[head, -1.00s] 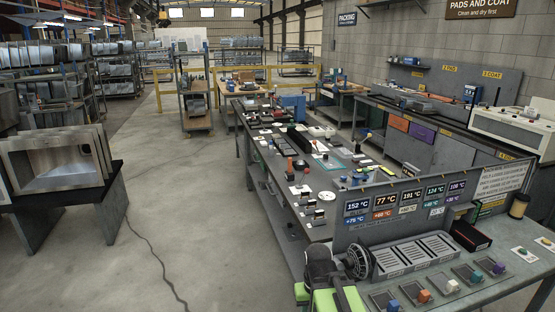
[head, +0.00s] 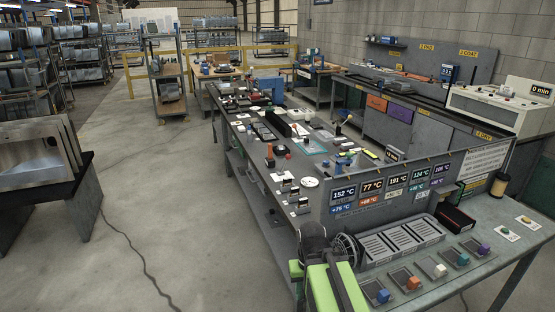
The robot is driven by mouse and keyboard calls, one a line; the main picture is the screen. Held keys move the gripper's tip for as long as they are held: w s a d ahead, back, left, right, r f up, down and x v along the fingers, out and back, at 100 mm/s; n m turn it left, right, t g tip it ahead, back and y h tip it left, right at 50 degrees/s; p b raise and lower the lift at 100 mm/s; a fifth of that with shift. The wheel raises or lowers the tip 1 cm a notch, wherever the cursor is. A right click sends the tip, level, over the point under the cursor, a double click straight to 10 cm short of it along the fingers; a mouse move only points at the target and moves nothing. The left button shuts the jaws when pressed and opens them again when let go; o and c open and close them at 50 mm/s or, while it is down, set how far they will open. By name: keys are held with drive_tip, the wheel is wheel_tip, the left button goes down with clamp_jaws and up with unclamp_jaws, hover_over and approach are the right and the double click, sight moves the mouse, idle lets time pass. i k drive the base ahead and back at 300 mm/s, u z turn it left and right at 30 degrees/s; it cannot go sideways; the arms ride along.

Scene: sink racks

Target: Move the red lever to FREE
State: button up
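A small upright orange-red handle (head: 270,152) stands on the long grey bench, left of centre in the head view. It may be the red lever, but it is too small to be sure, and I can read no FREE mark. A small red piece (head: 288,156) lies close to its right. My gripper (head: 314,236), dark and at the end of my green arm, shows at the lower centre, in front of the near bench end and well apart from the handle. Its fingers cannot be made out.
A panel of temperature displays (head: 343,195) stands across the near bench end. Slotted grey trays (head: 400,241) and several coloured blocks (head: 413,283) lie at the lower right. A steel sink (head: 35,160) stands on the left. The floor (head: 150,190) between is mostly clear, with a cable.

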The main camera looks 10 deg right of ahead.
sight(288, 157)
drive_tip(key=k, duration=0.8)
drive_tip(key=z, duration=0.15)
drive_tip(key=i, duration=0.9)
drive_tip(key=u, duration=0.15)
drive_tip(key=k, duration=0.65)
drive_tip(key=u, duration=0.45)
drive_tip(key=i, duration=1.3)
drive_tip(key=u, duration=0.6)
drive_tip(key=i, duration=2)
drive_tip(key=z, duration=0.55)
